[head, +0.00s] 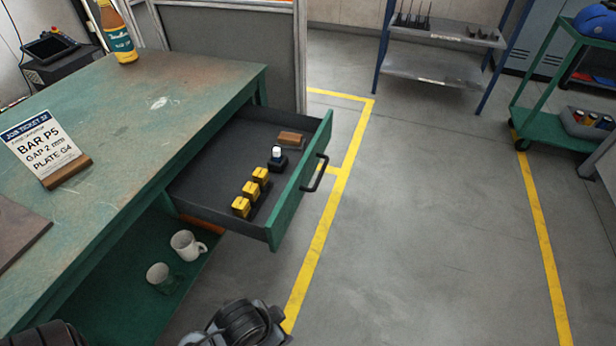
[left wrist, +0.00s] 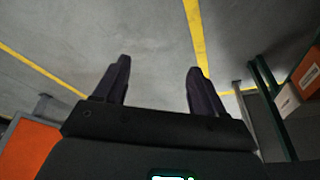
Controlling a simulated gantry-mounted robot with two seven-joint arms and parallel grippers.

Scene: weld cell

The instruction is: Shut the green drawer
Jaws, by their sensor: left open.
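The green drawer (head: 291,198) stands pulled well out of the green workbench (head: 140,110) in the head view. Its front carries a dark bar handle (head: 315,174). Inside lie several yellow blocks (head: 251,190) in a row, a small dark item with a white top (head: 277,157) and a brown block (head: 290,139). My left gripper (left wrist: 158,66) shows in the left wrist view with its two dark fingers apart and nothing between them. The floor is behind it, and the drawer is not recognisable in that view. My right gripper is not in view.
A job ticket on a stand (head: 45,150) and a bottle (head: 119,35) stand on the bench. Two mugs (head: 187,245) sit on the lower shelf. The floor (head: 430,220) right of the drawer is clear. A rack (head: 435,70) and green cart (head: 550,130) stand farther back.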

